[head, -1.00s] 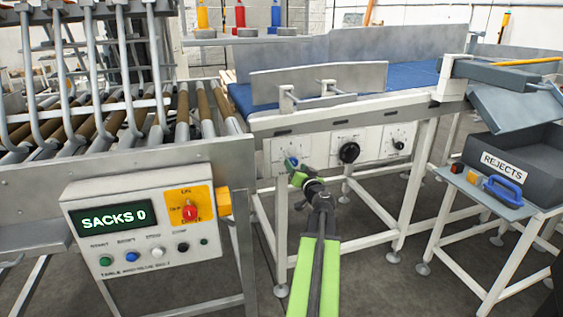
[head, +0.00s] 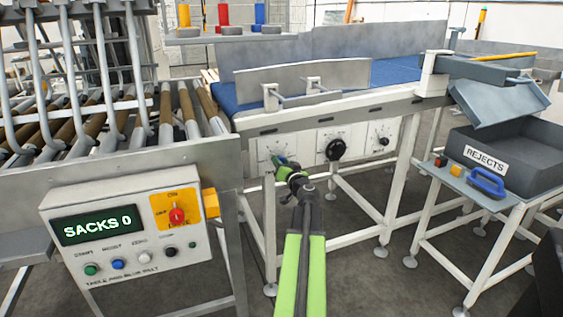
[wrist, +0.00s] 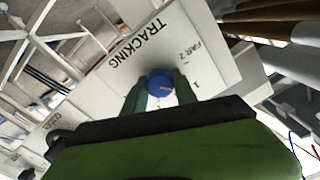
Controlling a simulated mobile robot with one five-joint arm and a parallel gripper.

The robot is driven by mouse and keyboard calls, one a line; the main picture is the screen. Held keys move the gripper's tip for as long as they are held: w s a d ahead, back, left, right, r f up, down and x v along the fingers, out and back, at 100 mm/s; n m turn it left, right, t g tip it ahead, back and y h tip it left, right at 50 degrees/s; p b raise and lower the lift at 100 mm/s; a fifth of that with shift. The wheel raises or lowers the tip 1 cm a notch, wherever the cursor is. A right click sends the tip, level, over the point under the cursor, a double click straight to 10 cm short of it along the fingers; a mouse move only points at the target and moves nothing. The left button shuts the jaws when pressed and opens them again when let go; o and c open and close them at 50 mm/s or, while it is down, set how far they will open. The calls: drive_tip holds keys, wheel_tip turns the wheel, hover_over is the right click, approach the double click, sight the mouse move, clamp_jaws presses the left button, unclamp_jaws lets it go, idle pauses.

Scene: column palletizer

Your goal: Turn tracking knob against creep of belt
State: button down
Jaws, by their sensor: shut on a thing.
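The blue tracking knob (wrist: 159,84) sits on a white panel lettered TRACKING (wrist: 140,48) in the wrist view, with a pale pointer mark on its face. My gripper (wrist: 160,92) has its two green fingers on either side of the knob and is shut on it. In the head view my gripper (head: 281,163) reaches the leftmost panel under the conveyor, and the fingers hide most of the knob there. The blue belt (head: 240,93) runs above, behind a metal side guard.
Two panels with black knobs (head: 336,149) (head: 383,141) are to the right. A control box (head: 125,235) reading SACKS 0 stands at left by the rollers. A grey rejects bin (head: 520,160) and a blue-handled tool (head: 487,183) are at right. Frame legs stand below the conveyor.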

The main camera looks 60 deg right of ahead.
drive_tip(key=shift+d, duration=0.25)
drive_tip(key=shift+a, duration=0.1)
drive_tip(key=shift+a+f+m, duration=0.1)
drive_tip(key=shift+m, duration=0.2)
drive_tip(key=m, duration=0.3)
drive_tip(key=shift+m, duration=0.4)
drive_tip(key=m, duration=0.3)
drive_tip(key=shift+m, duration=0.3)
drive_tip(key=m, duration=0.4)
drive_tip(key=shift+m, duration=1.8)
